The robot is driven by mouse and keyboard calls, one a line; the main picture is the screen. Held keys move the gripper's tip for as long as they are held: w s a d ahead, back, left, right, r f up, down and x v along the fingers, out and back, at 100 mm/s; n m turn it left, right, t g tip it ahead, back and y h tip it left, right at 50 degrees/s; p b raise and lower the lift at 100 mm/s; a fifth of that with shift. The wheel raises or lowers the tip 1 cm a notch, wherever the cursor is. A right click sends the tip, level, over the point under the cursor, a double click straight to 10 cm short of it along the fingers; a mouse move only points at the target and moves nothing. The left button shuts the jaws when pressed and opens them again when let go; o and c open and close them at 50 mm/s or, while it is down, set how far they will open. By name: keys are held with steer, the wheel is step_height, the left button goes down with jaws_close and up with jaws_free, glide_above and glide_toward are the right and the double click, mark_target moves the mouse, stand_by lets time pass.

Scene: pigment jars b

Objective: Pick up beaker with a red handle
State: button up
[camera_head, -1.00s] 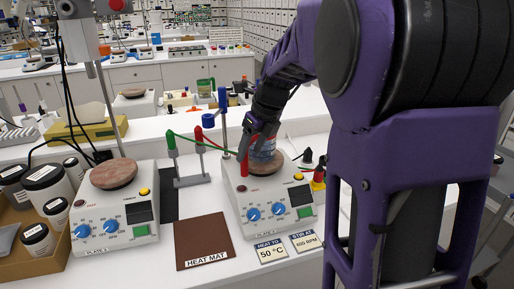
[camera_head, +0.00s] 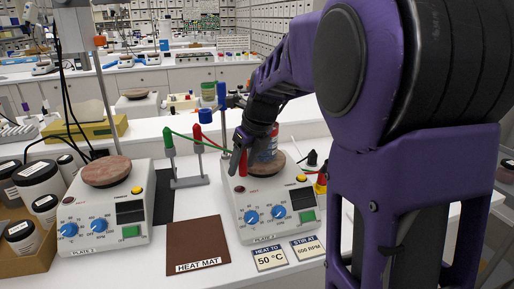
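The beaker (camera_head: 268,151) is clear with a bluish, reddish look, and it is at the round brown top of the right hot plate (camera_head: 284,214). Its red handle (camera_head: 242,163) is on its left side. My gripper (camera_head: 240,152) is dark and comes down from above at the handle side. Its fingers overlap the handle and hide part of the beaker. I cannot tell whether they are closed on the handle, or whether the beaker touches the plate top.
A left hot plate (camera_head: 104,217) has an empty round top. A brown heat mat (camera_head: 197,243) lies between the plates. Stands with green and red clamps (camera_head: 189,160) rise behind it. Labelled jars (camera_head: 37,179) stand in a box at the left. Cards reading 50 °C and 600 RPM lie in front.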

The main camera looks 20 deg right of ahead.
jaws_close()
stand_by(1.3)
